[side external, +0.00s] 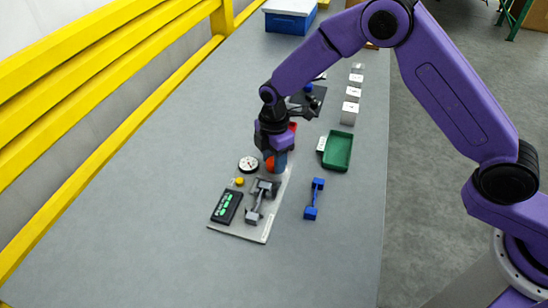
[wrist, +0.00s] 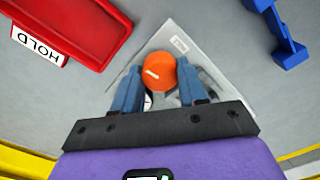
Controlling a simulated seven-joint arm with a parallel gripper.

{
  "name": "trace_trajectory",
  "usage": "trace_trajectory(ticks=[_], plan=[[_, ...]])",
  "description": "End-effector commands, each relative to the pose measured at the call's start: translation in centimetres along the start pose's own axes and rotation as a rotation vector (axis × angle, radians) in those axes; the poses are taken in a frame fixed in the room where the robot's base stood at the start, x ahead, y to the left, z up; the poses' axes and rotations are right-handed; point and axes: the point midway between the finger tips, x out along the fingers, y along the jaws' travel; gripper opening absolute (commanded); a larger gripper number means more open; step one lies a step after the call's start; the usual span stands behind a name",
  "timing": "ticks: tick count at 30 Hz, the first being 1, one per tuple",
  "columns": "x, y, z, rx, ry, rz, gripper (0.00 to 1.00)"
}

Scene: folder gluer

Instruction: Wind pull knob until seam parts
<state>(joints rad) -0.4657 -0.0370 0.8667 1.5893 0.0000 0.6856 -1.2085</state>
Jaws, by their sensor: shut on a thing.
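The orange pull knob (wrist: 159,72) has a white mark on its top and sits between the two blue fingers of my gripper (wrist: 160,74). My gripper is shut on the knob. In the side view my gripper (side external: 275,160) points down at the far end of the light grey base plate (side external: 247,232), with a bit of the orange knob (side external: 270,164) showing. A grey clamp-like fixture (side external: 258,201) stands on the plate. A round white dial (side external: 249,164) is beside my gripper. The seam cannot be made out.
On the plate are a black box with green lights (side external: 226,207) and a yellow button (side external: 239,182). A blue bar-shaped part (side external: 314,199) and a green tray (side external: 338,152) lie to the right. A red tray labelled HOLD (wrist: 75,25) is close by. The near table is clear.

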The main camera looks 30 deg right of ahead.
Motion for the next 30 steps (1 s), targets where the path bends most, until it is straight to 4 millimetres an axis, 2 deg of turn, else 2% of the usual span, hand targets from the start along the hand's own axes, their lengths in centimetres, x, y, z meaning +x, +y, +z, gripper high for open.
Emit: trace_trajectory(ticks=[8,30], plan=[[-0.05,0.01,-0.04,0.183,0.000,0.001,0.11],[-0.09,0.03,-0.03,0.872,0.001,0.001,0.11]])
